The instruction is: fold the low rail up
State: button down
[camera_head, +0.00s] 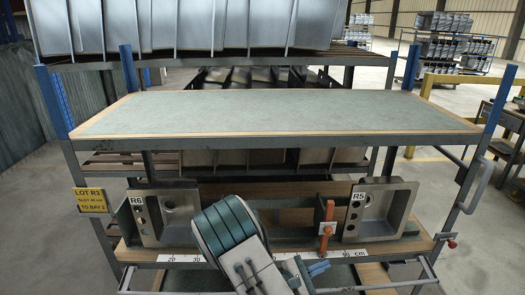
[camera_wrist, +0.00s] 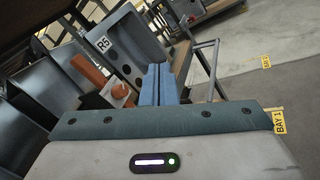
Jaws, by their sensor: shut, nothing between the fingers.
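The low rail (camera_head: 375,287) is a thin grey bar across the front of the rack, below the lower shelf. Its right end bracket (camera_head: 430,268) shows, and its middle is partly hidden behind my arm. A grey bar frame (camera_wrist: 205,65) shows right of the fingers in the wrist view; I cannot tell whether it is the same rail. My gripper (camera_head: 318,267) has blue fingers, shut and empty, close to the rail just right of centre. In the wrist view the fingers (camera_wrist: 158,85) are together. I cannot tell whether they touch the rail.
Two grey sinks, R6 (camera_head: 168,215) and R5 (camera_head: 378,210), stand on the lower shelf. A red-orange upright lever (camera_head: 326,228) stands between them. The upper shelf (camera_head: 280,112) overhangs. A red knob (camera_head: 452,244) sits at the right post. Free floor (camera_head: 490,240) lies to the right.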

jog(key=s+d+r+m+g+y, duration=0.5)
jog(key=s+r+m+g+y, duration=0.2)
jog(key=s+r+m+g, duration=0.45)
jog(key=s+a+r+m+t+y, duration=0.5)
jog(key=s+a+r+t+y, duration=0.1)
jog(key=s+a+r+y, duration=0.1)
jog(key=s+r+y, duration=0.1)
jog(key=s+y, duration=0.1)
jog(key=s, duration=0.1)
jog(key=shift+s+t, duration=0.35)
jog(key=c, duration=1.4)
grip_release()
jog(key=shift+a+r+m, duration=0.1)
jog(key=shift+r+m, duration=0.1)
jog(key=shift+m, duration=0.05)
jog(key=shift+o, duration=0.2)
jog(key=shift+s, duration=0.15)
